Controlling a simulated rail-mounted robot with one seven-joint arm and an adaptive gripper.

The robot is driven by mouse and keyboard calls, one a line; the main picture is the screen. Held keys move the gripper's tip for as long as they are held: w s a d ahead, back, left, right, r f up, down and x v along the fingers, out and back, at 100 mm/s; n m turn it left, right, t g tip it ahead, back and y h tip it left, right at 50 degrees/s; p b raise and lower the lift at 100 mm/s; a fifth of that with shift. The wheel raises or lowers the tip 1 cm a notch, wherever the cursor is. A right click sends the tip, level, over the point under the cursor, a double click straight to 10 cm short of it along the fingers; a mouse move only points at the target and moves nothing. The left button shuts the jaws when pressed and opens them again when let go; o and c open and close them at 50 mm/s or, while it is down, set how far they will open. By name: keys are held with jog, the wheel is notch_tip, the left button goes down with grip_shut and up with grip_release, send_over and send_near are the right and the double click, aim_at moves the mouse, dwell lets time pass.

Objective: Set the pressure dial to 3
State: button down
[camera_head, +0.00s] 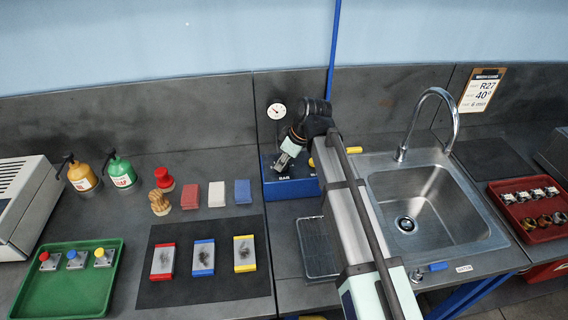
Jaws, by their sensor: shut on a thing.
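The blue pressure unit (292,188), marked BAR on its front, stands at the back of the bench left of the sink. A round white gauge (276,111) with a dark needle stands above it; its reading is too small to tell. My gripper (282,166) reaches down to the unit's upper face and is shut on the pressure dial there. The gripper covers the dial, so its setting and most of its scale are hidden.
My arm crosses the bench between the unit and the steel sink (475,225) with its tall tap (440,95). A yellow part (312,162) shows beside the arm. A drain grid (318,247) lies in front. Left are a dark mat (205,292), coloured blocks (191,196) and a green tray (60,290).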

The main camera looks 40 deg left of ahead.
jog(key=m, duration=0.2)
jog(key=m+t, duration=0.1)
jog(key=shift+s+f+m+t+b, duration=0.1)
jog(key=shift+s+m+t+b, duration=0.05)
jog(key=shift+m+t+b, duration=0.2)
jog(key=m+t, duration=0.1)
jog(key=m, duration=0.3)
jog(key=shift+m+t+h, duration=0.35)
jog(key=shift+h, duration=0.05)
jog(key=m+t+h, duration=0.1)
jog(key=m, duration=0.3)
jog(key=shift+s+a+b, duration=0.1)
jog(key=shift+a+b, duration=0.05)
jog(key=shift+b, duration=0.2)
jog(key=shift+m+t+h+b, duration=0.3)
jog(key=shift+m+h, duration=0.5)
jog(key=shift+m, duration=1.4)
jog(key=c, duration=0.8)
grip_release()
